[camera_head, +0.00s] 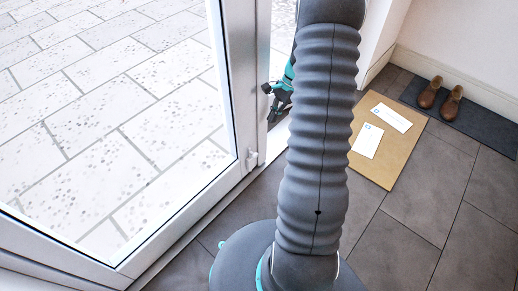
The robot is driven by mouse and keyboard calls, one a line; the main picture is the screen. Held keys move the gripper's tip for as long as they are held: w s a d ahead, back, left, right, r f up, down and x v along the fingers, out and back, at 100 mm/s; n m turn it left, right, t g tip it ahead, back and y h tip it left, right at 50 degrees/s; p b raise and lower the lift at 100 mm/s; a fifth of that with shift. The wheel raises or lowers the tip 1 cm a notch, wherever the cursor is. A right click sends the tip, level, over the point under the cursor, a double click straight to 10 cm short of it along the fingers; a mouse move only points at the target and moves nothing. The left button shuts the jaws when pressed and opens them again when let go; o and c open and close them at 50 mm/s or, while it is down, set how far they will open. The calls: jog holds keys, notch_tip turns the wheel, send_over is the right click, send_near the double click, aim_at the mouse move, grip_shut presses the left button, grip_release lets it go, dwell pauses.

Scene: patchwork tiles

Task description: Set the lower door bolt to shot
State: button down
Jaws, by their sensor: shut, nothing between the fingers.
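A small pale fitting, which looks like the lower door bolt (252,158), sits low on the white edge stile of the glazed door (245,80). Whether it is shot or drawn is too small to tell. My gripper (274,115), dark with teal parts, shows beyond the door's edge, partly hidden behind my own grey ribbed arm. It is shut and empty, apart from the fitting and above it in the picture.
A tan mat (375,168) with two white papers lies on the grey tiles at right. Brown shoes (440,98) stand on a dark mat (490,125) by the wall. The tiles (400,245) at lower right are clear. Pale paving shows through the glass.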

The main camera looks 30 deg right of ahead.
aim_at(257, 154)
jog(key=f, duration=0.1)
jog(key=d+f, duration=0.1)
jog(key=shift+d+f+m, duration=0.1)
jog(key=shift+f+m, duration=0.2)
jog(key=shift+m, duration=0.1)
jog(key=b+x, duration=0.1)
jog(key=x, duration=1.3)
jog(key=shift+a+r+b, duration=0.15)
jog(key=shift+a+b, duration=0.1)
jog(key=shift+b, duration=0.15)
notch_tip(257, 154, down, 4)
jog(key=shift+f+b, duration=0.1)
jog(key=shift+b, duration=1.05)
jog(key=shift+s, duration=0.1)
